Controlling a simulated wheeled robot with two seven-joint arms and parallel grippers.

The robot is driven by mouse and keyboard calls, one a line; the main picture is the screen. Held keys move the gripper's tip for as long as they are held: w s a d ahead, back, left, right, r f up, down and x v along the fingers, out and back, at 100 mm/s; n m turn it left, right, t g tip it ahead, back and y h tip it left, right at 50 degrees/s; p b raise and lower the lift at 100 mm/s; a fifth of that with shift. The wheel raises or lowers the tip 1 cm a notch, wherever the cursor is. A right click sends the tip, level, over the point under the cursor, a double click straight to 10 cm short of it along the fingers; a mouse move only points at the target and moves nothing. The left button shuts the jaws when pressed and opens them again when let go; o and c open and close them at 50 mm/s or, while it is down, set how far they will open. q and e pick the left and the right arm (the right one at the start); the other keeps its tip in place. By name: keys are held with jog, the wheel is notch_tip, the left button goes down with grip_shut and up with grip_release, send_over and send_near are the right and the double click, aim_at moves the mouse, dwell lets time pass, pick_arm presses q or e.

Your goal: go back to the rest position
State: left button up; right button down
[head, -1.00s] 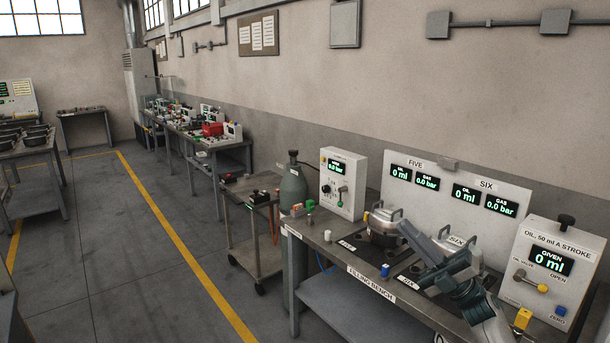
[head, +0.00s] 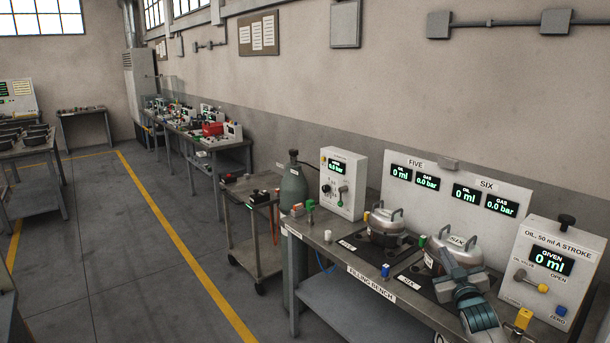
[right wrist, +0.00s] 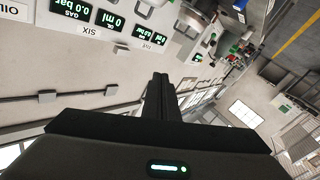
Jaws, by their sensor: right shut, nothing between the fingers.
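My right gripper (head: 447,256) is over the front of the filling bench, in front of compressor six (head: 434,263), and hides part of it. Its fingers are hard to make out in the head view. In the right wrist view the fingers of my right gripper (right wrist: 161,77) are together, with nothing between them. Compressor five (head: 384,221) stands upright to the left on its dark plate. My left gripper is in neither view.
The filling bench (head: 335,247) carries a gas panel (head: 345,205), display board (head: 420,190) and oil unit (head: 545,275). A gas cylinder (head: 294,190) and cart (head: 255,255) stand left of it. The floor (head: 120,270) further left is clear.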

jog(key=s+a+f+g, duration=0.15)
jog(key=s+f, duration=0.45)
jog(key=f, duration=0.7)
jog(key=s+a+f+g, duration=0.1)
jog(key=s+f+g, duration=0.3)
jog(key=f, duration=1)
jog(key=s+a+f+g, duration=0.1)
jog(key=s+a+f, duration=0.1)
jog(key=s+f, duration=0.8)
jog(key=s+a+f+g+b, duration=0.1)
jog(key=s+a+f+g, duration=0.1)
jog(key=s+f, duration=0.8)
jog(key=s+a+f+g, duration=0.1)
jog(key=s+f+g, duration=0.1)
jog(key=s+f, duration=0.8)
jog(key=s+a+f+g, duration=0.2)
jog(key=s+f, duration=0.3)
jog(key=s, duration=0.8)
jog(key=s+a+f+g, duration=0.2)
jog(key=s+f, duration=0.4)
jog(key=s, duration=0.8)
jog(key=s+a+f+g+y, duration=0.1)
jog(key=s+a+f+g, duration=0.2)
jog(key=s, duration=1)
notch_tip(320, 180, down, 2)
jog(key=shift+s+f+m+b, duration=0.15)
jog(key=shift+m+b, duration=0.25)
jog(key=shift+b, duration=0.05)
jog(key=shift+f, duration=0.15)
